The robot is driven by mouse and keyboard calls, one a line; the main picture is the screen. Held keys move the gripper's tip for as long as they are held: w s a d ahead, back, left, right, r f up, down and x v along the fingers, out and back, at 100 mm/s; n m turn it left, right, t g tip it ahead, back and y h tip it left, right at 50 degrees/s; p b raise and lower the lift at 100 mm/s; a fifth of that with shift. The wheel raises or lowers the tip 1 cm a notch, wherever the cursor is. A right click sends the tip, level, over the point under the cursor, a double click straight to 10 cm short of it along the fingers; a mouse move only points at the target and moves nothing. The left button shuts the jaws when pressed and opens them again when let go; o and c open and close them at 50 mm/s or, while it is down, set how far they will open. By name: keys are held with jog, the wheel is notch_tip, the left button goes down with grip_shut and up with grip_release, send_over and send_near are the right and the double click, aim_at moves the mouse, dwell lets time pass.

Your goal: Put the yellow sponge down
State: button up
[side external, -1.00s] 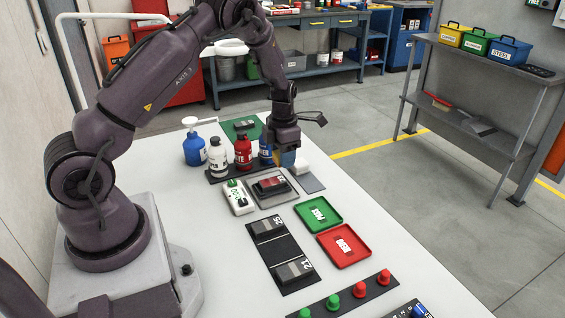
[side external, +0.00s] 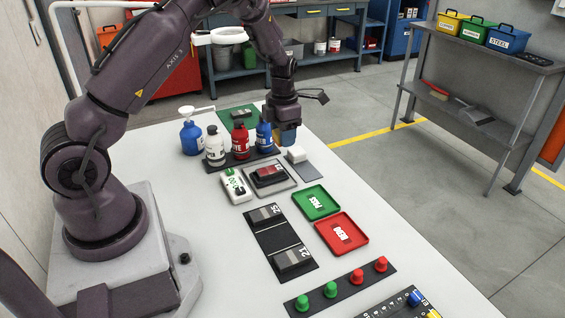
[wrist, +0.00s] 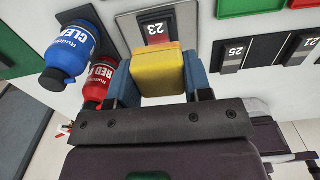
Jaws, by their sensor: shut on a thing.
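The yellow sponge (wrist: 160,70) is between the two blue fingers of my gripper (wrist: 163,80) in the wrist view, and the gripper is shut on it. In the side external view my gripper (side external: 287,139) hangs over the far right part of the table, beside the blue bottle. The sponge is mostly hidden there by the fingers.
Blue (side external: 263,136), red (side external: 240,143) and white (side external: 215,148) bottles stand on a dark strip left of my gripper. A plate marked 23 (wrist: 155,30) is close by. Green (side external: 330,208) and red (side external: 355,240) trays lie nearer. The table's right edge is close.

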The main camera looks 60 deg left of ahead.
jog(key=s+d+r, duration=0.3)
jog(key=s+d, duration=0.3)
jog(key=d, duration=0.1)
send_over(309, 173)
jog(key=f, duration=0.9)
jog(key=shift+s+f, duration=0.3)
jog(key=shift+f, duration=0.05)
jog(key=shift+w+a+f, duration=0.1)
jog(key=shift+w+f, duration=0.05)
jog(key=shift+f, duration=0.8)
jog(key=shift+w+f, duration=0.15)
jog(key=shift+f, duration=0.75)
jog(key=shift+f, duration=0.2)
jog(key=o, duration=0.7)
jog(key=shift+r, duration=0.1)
